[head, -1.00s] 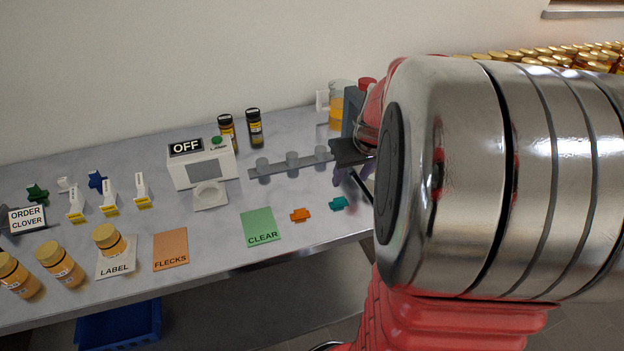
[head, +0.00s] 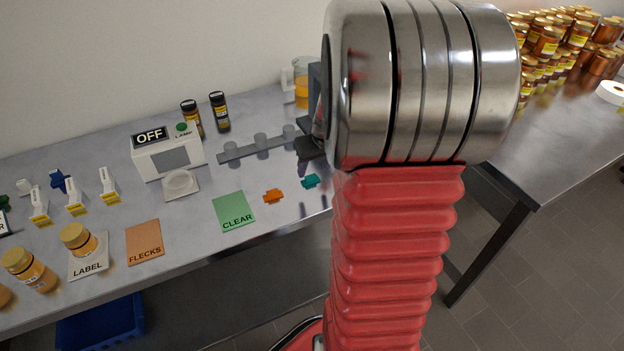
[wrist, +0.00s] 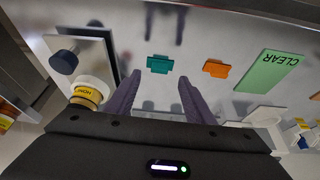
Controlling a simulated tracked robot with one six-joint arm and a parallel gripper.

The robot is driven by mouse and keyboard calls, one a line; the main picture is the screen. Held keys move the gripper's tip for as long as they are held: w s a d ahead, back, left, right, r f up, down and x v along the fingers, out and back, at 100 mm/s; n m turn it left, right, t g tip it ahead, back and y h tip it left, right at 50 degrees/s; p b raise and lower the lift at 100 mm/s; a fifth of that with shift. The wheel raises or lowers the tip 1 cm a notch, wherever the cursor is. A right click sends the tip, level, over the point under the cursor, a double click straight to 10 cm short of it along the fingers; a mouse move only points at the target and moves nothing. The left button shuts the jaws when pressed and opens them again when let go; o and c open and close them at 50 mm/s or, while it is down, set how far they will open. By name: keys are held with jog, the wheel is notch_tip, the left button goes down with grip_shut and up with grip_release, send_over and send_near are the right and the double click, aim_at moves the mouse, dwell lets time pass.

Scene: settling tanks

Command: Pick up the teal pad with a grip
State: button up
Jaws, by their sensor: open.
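The teal pad (head: 310,181) lies flat on the steel table near its front edge, right of an orange pad (head: 273,196). In the wrist view the teal pad (wrist: 158,64) lies ahead of my gripper (wrist: 157,88), roughly between the lines of its two purple fingers and beyond their tips. The fingers are apart with nothing between them. The orange pad (wrist: 216,68) also shows there, to the right. In the head view my gripper (head: 305,166) is mostly hidden behind my arm, close to the teal pad.
A green CLEAR mat (head: 234,211) lies left of the pads. A grey rack with pegs (head: 250,148) stands behind them. A honey jar (wrist: 88,92) and a dark-knobbed device (wrist: 64,62) are left of my fingers in the wrist view. An orange FLECKS mat (head: 145,243) lies farther left.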

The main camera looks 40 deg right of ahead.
aim_at(311, 176)
jog(key=shift+w+f, duration=0.1)
jog(key=shift+f, duration=0.1)
jog(key=shift+x, duration=2.6)
jog(key=shift+d, duration=0.1)
jog(key=shift+r, duration=0.1)
jog(key=c, duration=1.2)
notch_tip(311, 176, up, 10)
jog(key=shift+f, duration=0.1)
grip_shut()
